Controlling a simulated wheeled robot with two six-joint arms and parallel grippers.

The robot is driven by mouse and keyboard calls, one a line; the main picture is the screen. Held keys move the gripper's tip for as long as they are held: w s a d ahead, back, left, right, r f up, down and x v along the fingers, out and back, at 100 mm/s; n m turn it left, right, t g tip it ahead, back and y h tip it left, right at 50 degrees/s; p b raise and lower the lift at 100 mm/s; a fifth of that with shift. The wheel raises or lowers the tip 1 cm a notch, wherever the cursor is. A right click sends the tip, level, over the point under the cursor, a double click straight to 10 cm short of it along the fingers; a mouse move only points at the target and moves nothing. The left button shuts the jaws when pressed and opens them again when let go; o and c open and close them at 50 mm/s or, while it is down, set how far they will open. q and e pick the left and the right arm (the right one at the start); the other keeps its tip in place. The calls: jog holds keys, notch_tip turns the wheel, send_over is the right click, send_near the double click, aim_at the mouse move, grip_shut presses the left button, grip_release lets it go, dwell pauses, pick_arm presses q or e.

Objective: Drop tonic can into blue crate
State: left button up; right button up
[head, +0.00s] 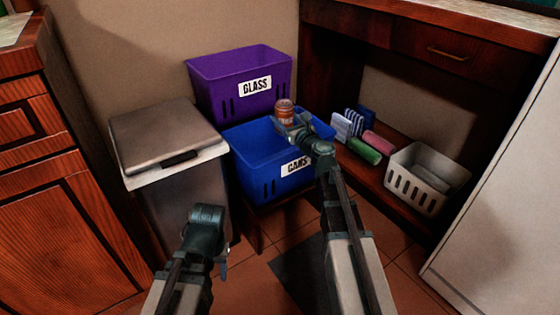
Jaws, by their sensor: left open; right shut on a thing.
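The tonic can (284,108), small and reddish-brown with a pale top, is upright in my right gripper (287,121). The gripper is shut on it and holds it over the blue crate (258,185), near the crate's back right part. The blue crate has a white label that seems to read CANS, partly covered by my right arm. The visible inside of the crate looks empty; its right part is hidden by my arm. My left gripper (215,262) is low in front of the grey bin, away from the crate; its fingers are mostly hidden behind the wrist.
A purple crate (240,85) labelled GLASS stands behind the blue crate. A lidded grey bin (165,140) is to the left. Rolled and folded cloths (364,150) and a white basket (424,185) lie on the low shelf at right. A white cabinet or appliance (500,210) stands far right.

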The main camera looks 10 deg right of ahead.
jog(key=o, duration=1.4)
jog(key=v, duration=1.3)
jog(key=shift+s, duration=0.4)
jog(key=shift+r, duration=0.1)
